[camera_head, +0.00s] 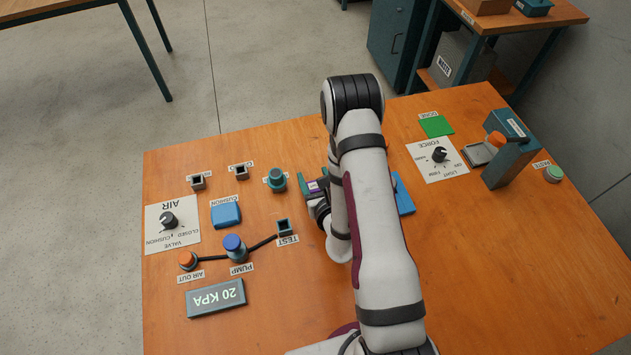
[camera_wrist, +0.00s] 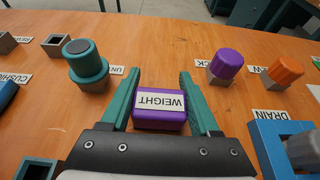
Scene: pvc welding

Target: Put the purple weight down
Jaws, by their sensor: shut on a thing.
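The purple weight (camera_wrist: 160,121) is a small block with a white label reading WEIGHT, upside down in the wrist view. It sits between the two teal fingers of my gripper (camera_wrist: 160,76), which is shut on it. In the head view my gripper (camera_head: 313,187) is over the middle of the orange table, and a bit of the weight (camera_head: 322,184) shows between the fingers. My arm hides much of the area around it. I cannot tell whether the weight touches the table.
A teal round-capped piece (camera_head: 277,180) stands just left of my gripper. A blue cushion (camera_head: 226,215) and the TEST socket (camera_head: 284,228) are further left. In the wrist view a purple cap (camera_wrist: 226,64) and an orange cap (camera_wrist: 286,69) stand right, beyond a blue frame (camera_wrist: 268,140).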

